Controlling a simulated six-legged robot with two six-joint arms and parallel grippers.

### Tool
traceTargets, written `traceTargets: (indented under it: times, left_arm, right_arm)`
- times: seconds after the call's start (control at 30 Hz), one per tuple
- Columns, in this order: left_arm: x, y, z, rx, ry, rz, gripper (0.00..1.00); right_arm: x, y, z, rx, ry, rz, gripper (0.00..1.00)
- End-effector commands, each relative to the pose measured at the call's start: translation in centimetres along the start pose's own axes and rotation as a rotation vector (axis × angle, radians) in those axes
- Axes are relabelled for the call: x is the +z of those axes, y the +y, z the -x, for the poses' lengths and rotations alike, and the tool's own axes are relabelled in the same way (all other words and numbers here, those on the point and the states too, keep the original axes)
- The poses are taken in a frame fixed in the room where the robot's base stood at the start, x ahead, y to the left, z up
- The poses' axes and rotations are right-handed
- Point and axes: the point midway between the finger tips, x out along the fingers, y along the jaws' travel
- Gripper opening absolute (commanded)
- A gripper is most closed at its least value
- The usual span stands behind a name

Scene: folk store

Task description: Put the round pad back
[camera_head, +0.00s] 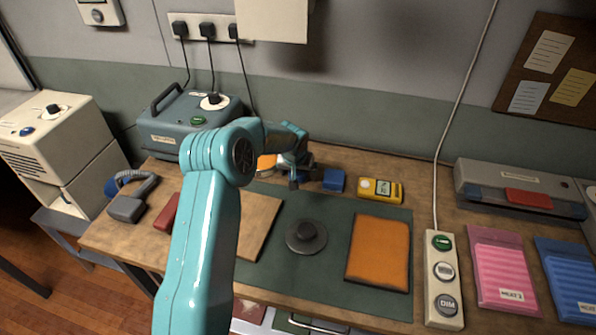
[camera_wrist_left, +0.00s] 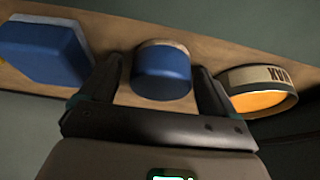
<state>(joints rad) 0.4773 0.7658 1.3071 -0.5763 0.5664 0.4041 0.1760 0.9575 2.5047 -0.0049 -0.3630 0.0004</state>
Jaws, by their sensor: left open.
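A short round blue pad with a pale layer at one end (camera_wrist_left: 162,72) rests on the wooden surface in the left wrist view. My left gripper (camera_wrist_left: 158,78) is open, with one finger on each side of this pad. Whether the fingers touch it I cannot tell. In the head view my left gripper (camera_head: 303,182) is low at the back of the bench, and hides most or all of the pad. My right gripper is not in view.
A blue block (camera_head: 334,180) and an orange wax tin (camera_wrist_left: 262,92) flank the pad. A yellow device (camera_head: 380,190) stands right of the block. An orange slab (camera_head: 379,252) lies on the mat. A blue-grey machine (camera_head: 185,120) stands behind my arm.

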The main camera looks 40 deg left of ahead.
Motion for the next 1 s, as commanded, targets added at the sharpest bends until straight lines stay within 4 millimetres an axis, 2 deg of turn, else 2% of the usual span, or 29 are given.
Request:
traceTargets:
  times: [0.13, 0.2, 0.5, 0.7, 0.83, 1.0]
  left_arm:
    - [-0.2, 0.0, 0.6, 0.000, 0.000, 0.000, 0.90]
    - [-0.2, 0.0, 1.2, 0.000, 0.002, 0.000, 0.90]
    - [-0.2, 0.0, 8.2, 0.001, 0.005, 0.000, 0.90]
    - [-0.2, 0.0, 11.4, 0.000, 0.002, 0.000, 0.90]
    - [-0.1, 0.0, 12.2, 0.000, 0.000, 0.000, 0.90]
    - [-0.1, 0.0, 12.3, 0.000, -0.001, 0.000, 0.90]
  right_arm:
    - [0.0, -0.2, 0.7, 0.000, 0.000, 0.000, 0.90]
    - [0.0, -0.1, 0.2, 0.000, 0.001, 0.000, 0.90]
    - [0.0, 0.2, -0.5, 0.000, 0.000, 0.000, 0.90]
    - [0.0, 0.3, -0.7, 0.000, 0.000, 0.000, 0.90]
    - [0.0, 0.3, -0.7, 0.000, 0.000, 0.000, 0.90]
    - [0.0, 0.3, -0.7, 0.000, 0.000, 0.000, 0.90]
